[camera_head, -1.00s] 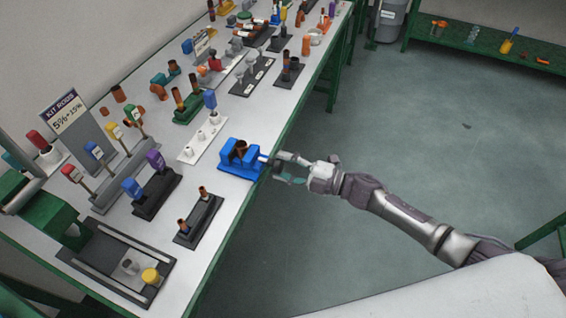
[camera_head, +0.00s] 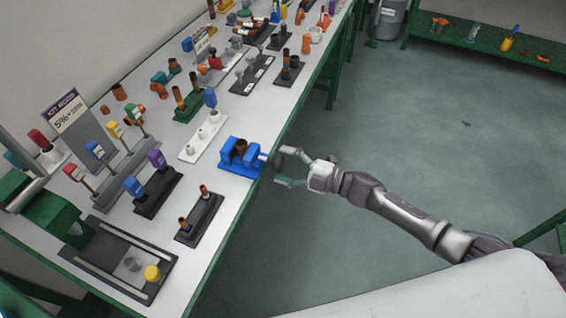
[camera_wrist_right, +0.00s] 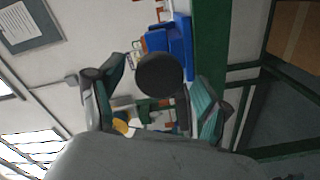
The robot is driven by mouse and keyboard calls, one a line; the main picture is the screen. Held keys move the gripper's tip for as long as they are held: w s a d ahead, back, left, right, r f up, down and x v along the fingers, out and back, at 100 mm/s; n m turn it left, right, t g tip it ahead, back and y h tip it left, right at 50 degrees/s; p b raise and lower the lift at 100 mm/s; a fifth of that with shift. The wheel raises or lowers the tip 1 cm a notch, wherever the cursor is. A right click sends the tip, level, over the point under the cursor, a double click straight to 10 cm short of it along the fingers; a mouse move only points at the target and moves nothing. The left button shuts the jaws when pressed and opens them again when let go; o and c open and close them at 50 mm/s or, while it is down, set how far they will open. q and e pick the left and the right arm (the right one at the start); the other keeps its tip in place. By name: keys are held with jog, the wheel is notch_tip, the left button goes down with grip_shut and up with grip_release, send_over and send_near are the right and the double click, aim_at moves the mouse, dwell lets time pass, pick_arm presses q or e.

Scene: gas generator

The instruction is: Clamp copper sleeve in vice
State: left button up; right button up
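The blue vice (camera_head: 240,160) stands at the table's front edge. A brown copper sleeve (camera_head: 239,150) sits upright between its jaws; I cannot tell how tightly it is held. The vice's screw rod (camera_head: 264,157) points toward my right gripper (camera_head: 283,168), which is just off the table edge. The gripper is open, with its fingers spread apart. In the right wrist view, a dark round knob (camera_wrist_right: 160,74) at the rod's end shows between the spread fingers, and the blue vice (camera_wrist_right: 180,42) lies behind it. My left gripper is not in view.
The white table (camera_head: 215,240) carries several racks: a black stand with two copper sleeves (camera_head: 199,217), a white holder (camera_head: 203,138) and a black holder with blue and purple handles (camera_head: 157,188). A green machine (camera_head: 45,215) is at the left. The floor right of the table is free.

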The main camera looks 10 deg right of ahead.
dwell(0.5)
jog(key=n+b, duration=0.2)
jog(key=shift+f+n, duration=0.2)
jog(key=shift+n, duration=0.2)
jog(key=shift+n+b, duration=0.65)
jog(key=shift+n, duration=0.35)
jog(key=shift+r+n, duration=0.2)
jog(key=shift+n, duration=0.2)
jog(key=c, duration=1.2)
